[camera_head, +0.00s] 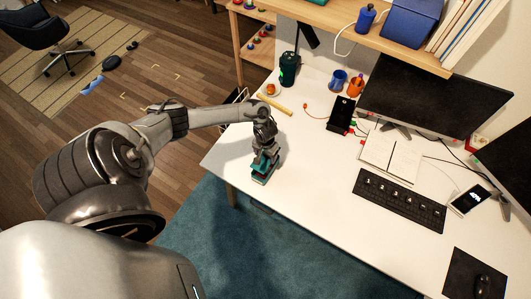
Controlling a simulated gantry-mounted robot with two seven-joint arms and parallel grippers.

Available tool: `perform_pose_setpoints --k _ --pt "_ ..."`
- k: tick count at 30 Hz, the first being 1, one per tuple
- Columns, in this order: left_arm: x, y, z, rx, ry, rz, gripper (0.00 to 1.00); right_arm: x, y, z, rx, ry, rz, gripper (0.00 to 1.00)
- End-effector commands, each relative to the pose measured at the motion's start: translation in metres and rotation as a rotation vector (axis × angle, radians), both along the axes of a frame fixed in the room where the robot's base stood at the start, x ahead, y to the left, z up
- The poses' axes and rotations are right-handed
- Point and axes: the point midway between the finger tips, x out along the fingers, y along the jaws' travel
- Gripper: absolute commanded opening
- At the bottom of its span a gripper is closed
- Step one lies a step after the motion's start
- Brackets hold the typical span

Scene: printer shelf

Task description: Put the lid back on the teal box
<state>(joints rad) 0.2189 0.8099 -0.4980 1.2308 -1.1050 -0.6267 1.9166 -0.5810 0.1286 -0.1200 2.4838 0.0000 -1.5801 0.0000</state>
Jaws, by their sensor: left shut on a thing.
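The small teal box (261,179) stands near the left front edge of the white desk. My left gripper (265,152) points down right over it, with its arm coming in from the left. It is shut on a small teal piece that looks like the lid (264,162), at the top of the box. The gripper partly hides this piece. I cannot tell whether the lid touches the box or is a little above it. My right gripper is not in view.
A black phone stand (341,114), notebook (391,154), keyboard (399,200) and monitor (435,95) are to the right. The desk right of the box is clear.

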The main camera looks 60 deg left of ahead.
Motion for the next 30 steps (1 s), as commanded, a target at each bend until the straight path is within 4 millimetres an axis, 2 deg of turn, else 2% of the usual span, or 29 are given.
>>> perform_pose_setpoints --k 1,15,21,30 --pt "-0.001 -0.001 -0.009 -0.001 0.002 -0.001 0.45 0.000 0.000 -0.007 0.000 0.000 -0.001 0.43" --pt "0.000 -0.001 -0.051 -0.001 0.000 0.000 0.45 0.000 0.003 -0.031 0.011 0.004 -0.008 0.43" --pt "0.000 0.000 -0.061 -0.001 0.001 -0.001 0.45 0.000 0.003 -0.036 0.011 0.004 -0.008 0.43" --pt "0.000 -0.001 -0.066 -0.001 -0.001 -0.001 0.45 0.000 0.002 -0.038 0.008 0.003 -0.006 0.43"
